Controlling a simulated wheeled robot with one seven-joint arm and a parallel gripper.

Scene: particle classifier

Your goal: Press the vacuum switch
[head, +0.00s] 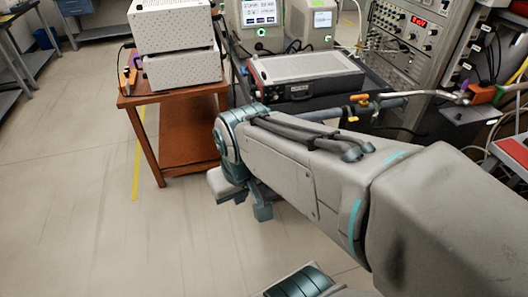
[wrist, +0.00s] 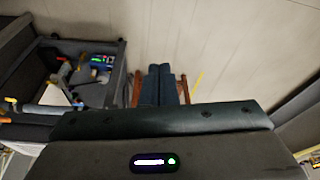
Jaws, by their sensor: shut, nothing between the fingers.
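I cannot tell which control is the vacuum switch. Possible places are a box with a lit screen and a round green-ringed button (head: 262,32), a second screened box (head: 318,19) beside it, and a rack panel with a red display (head: 412,24). All are at the back in the head view. My gripper's two dark fingers (wrist: 160,72) are together and empty in the wrist view. In the head view my arm reaches left across the picture and its end hangs low over the floor, in front of the equipment. No control is near the fingertips.
A brown wooden table (head: 182,95) at back left holds two stacked white perforated boxes (head: 180,50). A flat dark case (head: 305,75) with a light top sits behind my arm. Pipes and cables (head: 390,102) run at right. The floor at left is open, with a yellow line.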

